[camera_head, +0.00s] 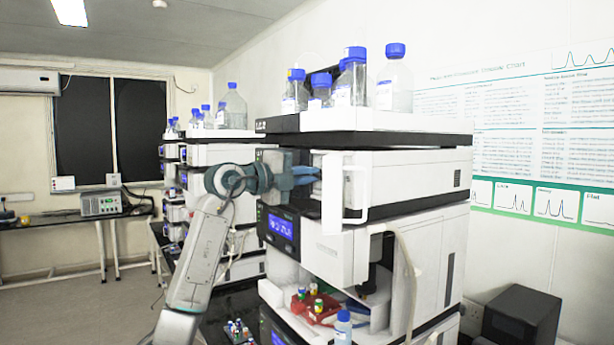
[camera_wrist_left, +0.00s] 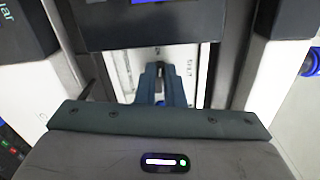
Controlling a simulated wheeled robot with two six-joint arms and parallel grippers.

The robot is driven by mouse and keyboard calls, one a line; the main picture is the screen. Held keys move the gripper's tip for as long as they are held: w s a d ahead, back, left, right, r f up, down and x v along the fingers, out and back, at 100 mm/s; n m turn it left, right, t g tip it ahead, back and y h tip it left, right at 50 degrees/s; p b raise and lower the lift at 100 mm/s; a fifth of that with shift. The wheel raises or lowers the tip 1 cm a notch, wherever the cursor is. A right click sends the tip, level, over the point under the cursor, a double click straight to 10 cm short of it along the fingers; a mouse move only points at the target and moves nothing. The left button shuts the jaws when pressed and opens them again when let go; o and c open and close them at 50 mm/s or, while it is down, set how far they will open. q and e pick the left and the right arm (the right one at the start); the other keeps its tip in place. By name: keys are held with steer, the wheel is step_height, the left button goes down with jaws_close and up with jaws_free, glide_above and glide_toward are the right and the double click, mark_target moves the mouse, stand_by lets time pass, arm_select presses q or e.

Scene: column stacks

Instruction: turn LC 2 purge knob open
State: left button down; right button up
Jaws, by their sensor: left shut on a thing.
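The near column stack (camera_head: 415,190) has a white module with an open front door (camera_head: 345,187). My left gripper (camera_head: 312,175) reaches into that module's front from the left, its blue fingers beside the door. In the left wrist view the fingers (camera_wrist_left: 160,85) are close together, shut on a small dark knob (camera_wrist_left: 159,66) on a pale panel. Lettering that seems to read "SHUT" stands to the knob's right. The fingers hide most of the knob, so its angle is hard to tell. In the head view the knob is hidden. My right gripper is in neither view.
Blue-capped bottles (camera_head: 394,80) stand on top of the near stack. A lit blue display (camera_head: 281,226) sits below my gripper. A red vial holder (camera_head: 315,305) is in the open bay lower down. A second stack (camera_head: 225,155) stands behind my left arm.

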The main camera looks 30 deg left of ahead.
arm_select(q)
steer(key=shift+r, duration=0.1)
steer(key=c, duration=1.5)
jaws_free()
steer(key=shift+a, duration=0.1)
steer(key=shift+c, duration=0.2)
steer(key=b+v, duration=0.6)
steer(key=v, duration=0.4)
steer(key=shift+s, duration=0.4)
steer(key=shift+a, duration=0.15)
